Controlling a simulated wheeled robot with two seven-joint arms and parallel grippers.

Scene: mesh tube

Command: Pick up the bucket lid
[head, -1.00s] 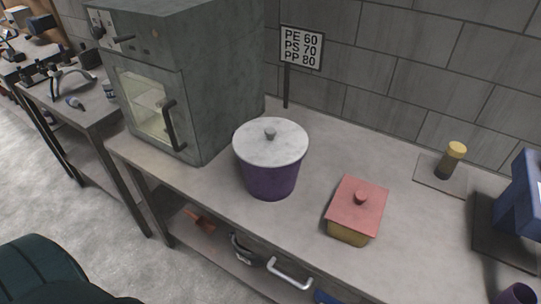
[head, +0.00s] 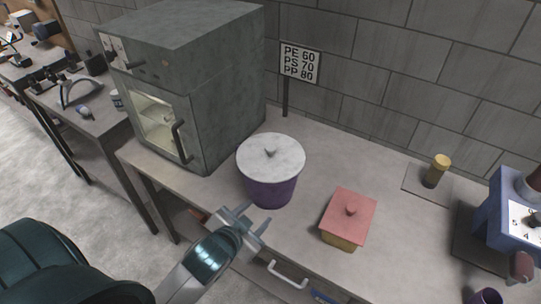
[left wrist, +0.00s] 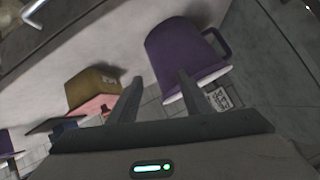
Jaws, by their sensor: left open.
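The bucket lid (head: 271,153) is a pale grey-white disc with a small grey knob. It sits on top of a purple bucket (head: 270,191) on the bench in the head view. My left gripper (head: 256,217) is open and empty, in front of the bucket and lower than the lid. My right gripper is out of view.
A grey oven (head: 196,85) stands left of the bucket. A yellow box with a pink lid (head: 350,211) is to its right. A sign (head: 299,63) stands behind. A blue device (head: 507,222) is at the far right. Bench (head: 388,206) is clear between these.

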